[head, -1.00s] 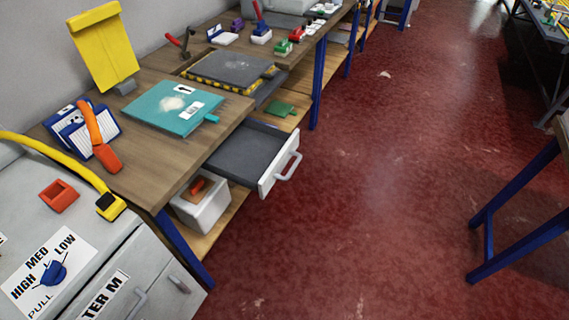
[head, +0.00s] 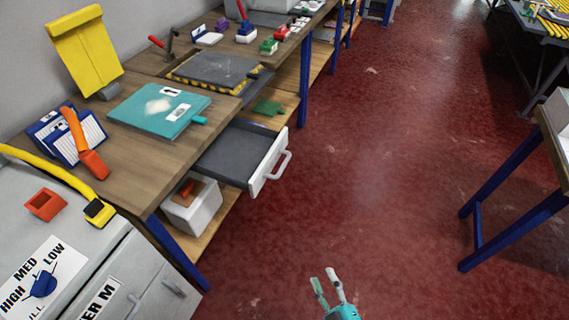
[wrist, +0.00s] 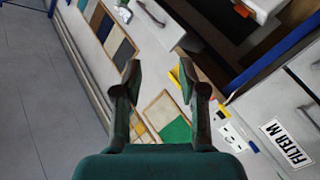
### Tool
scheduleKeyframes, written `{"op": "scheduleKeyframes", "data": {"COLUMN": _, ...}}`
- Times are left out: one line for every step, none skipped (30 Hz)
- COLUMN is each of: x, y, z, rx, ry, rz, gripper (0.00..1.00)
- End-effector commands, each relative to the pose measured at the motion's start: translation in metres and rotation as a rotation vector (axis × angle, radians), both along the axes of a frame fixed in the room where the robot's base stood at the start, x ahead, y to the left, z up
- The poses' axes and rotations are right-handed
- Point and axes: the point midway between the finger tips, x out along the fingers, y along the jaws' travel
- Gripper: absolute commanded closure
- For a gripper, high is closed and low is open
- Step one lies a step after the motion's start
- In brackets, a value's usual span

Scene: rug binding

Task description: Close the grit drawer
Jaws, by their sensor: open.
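A drawer stands pulled out from under the wooden bench in the head view. It has a grey inside, a white front (head: 264,172) and a pale bar handle (head: 283,165). I see no label on it, and its inside looks empty. My gripper (head: 323,278) shows at the bottom of the head view, open and empty, over the floor, in front of the drawer and apart from it. In the wrist view my open gripper (wrist: 157,68) has nothing between its fingers. I cannot tell surely whether the drawer shows there.
A teal folder (head: 160,108) lies on the bench above the drawer. A white bin (head: 192,208) sits on the shelf below. A grey cabinet (head: 95,270) marked "FILTER M" stands at lower left. A blue-legged table (head: 510,230) is at right. Red floor between is clear.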

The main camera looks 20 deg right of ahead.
Motion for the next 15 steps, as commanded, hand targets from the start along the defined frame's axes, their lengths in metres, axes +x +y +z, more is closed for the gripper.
{"op": "scheduleKeyframes", "data": {"x": 0.021, "y": -0.002, "z": -0.004, "rx": -0.047, "ry": -0.018, "rz": 0.002, "gripper": 0.59}}
{"op": "scheduleKeyframes", "data": {"x": 0.032, "y": -0.003, "z": -0.007, "rx": -0.075, "ry": -0.027, "rz": 0.004, "gripper": 0.59}}
{"op": "scheduleKeyframes", "data": {"x": 0.046, "y": -0.004, "z": -0.01, "rx": -0.115, "ry": -0.037, "rz": 0.006, "gripper": 0.59}}
{"op": "scheduleKeyframes", "data": {"x": 0.057, "y": -0.005, "z": -0.012, "rx": -0.143, "ry": -0.045, "rz": 0.008, "gripper": 0.59}}
{"op": "scheduleKeyframes", "data": {"x": 0.068, "y": -0.006, "z": -0.013, "rx": -0.172, "ry": -0.054, "rz": 0.009, "gripper": 0.59}}
{"op": "scheduleKeyframes", "data": {"x": 0.083, "y": -0.007, "z": -0.015, "rx": -0.212, "ry": -0.064, "rz": 0.011, "gripper": 0.59}}
{"op": "scheduleKeyframes", "data": {"x": 0.095, "y": -0.008, "z": -0.016, "rx": -0.24, "ry": -0.073, "rz": 0.012, "gripper": 0.59}}
{"op": "scheduleKeyframes", "data": {"x": 0.106, "y": -0.009, "z": -0.017, "rx": -0.27, "ry": -0.08, "rz": 0.012, "gripper": 0.59}}
{"op": "scheduleKeyframes", "data": {"x": 0.121, "y": -0.011, "z": -0.017, "rx": -0.31, "ry": -0.091, "rz": 0.013, "gripper": 0.59}}
{"op": "scheduleKeyframes", "data": {"x": 0.133, "y": -0.012, "z": -0.017, "rx": -0.338, "ry": -0.098, "rz": 0.013, "gripper": 0.59}}
{"op": "scheduleKeyframes", "data": {"x": 0.145, "y": -0.013, "z": -0.017, "rx": -0.369, "ry": -0.105, "rz": 0.013, "gripper": 0.59}}
{"op": "scheduleKeyframes", "data": {"x": 0.16, "y": -0.015, "z": -0.016, "rx": -0.407, "ry": -0.115, "rz": 0.013, "gripper": 0.59}}
{"op": "scheduleKeyframes", "data": {"x": 0.172, "y": -0.017, "z": -0.016, "rx": -0.436, "ry": -0.123, "rz": 0.012, "gripper": 0.59}}
{"op": "scheduleKeyframes", "data": {"x": 0.184, "y": -0.018, "z": -0.015, "rx": -0.467, "ry": -0.13, "rz": 0.012, "gripper": 0.59}}
{"op": "scheduleKeyframes", "data": {"x": 0.2, "y": -0.021, "z": -0.013, "rx": -0.504, "ry": -0.14, "rz": 0.011, "gripper": 0.59}}
